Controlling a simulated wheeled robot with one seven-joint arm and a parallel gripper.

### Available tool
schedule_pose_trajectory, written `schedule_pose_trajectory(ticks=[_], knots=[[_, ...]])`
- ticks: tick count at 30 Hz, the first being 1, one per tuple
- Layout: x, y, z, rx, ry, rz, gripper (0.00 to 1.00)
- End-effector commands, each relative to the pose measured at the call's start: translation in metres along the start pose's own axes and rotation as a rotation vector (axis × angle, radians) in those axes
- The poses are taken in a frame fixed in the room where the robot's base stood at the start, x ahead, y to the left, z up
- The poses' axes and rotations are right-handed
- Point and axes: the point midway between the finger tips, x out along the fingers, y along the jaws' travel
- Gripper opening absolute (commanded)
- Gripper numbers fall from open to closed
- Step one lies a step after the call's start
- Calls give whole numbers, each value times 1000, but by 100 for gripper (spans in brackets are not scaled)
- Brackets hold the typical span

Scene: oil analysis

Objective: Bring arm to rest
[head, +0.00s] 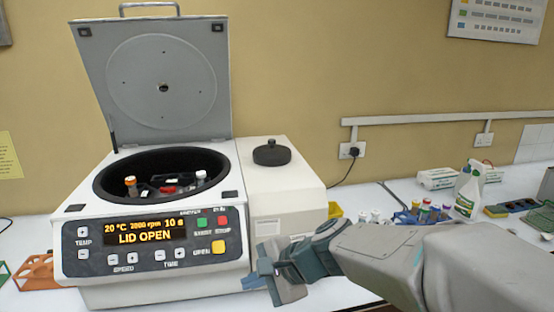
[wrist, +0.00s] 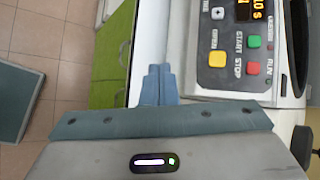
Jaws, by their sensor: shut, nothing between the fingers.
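My arm reaches in from the lower right of the head view, and my gripper (head: 262,268) is in front of the centrifuge's right front corner. In the wrist view my gripper (wrist: 160,72) has its two blue-grey fingers together, with nothing between them. The white centrifuge (head: 160,285) has its grey lid (head: 165,85) raised. Its display reads "LID OPEN". Tubes with orange and white caps show in the rotor bowl (head: 160,172). The centrifuge's button panel (wrist: 235,50) is close to the right of the fingers in the wrist view.
A white box-shaped unit (head: 285,190) with a black knob stands right of the centrifuge. An orange rack (head: 40,272) is at left. Several capped tubes (head: 430,212), a spray bottle (head: 470,190) and a green rack (head: 540,218) are at right, partly behind my arm. A green cabinet front (wrist: 108,55) shows below the bench edge.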

Motion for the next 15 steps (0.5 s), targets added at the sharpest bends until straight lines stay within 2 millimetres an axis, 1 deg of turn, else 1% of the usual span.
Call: schedule_pose_trajectory(ticks=[1,5,9,12,15], knots=[[-13,14,-3,-96,35,38,0],[-43,52,-15,-343,120,167,0],[-78,93,-32,-589,206,330,0],[-104,120,-44,-743,259,456,0],[-127,141,-55,-863,302,570,0]])
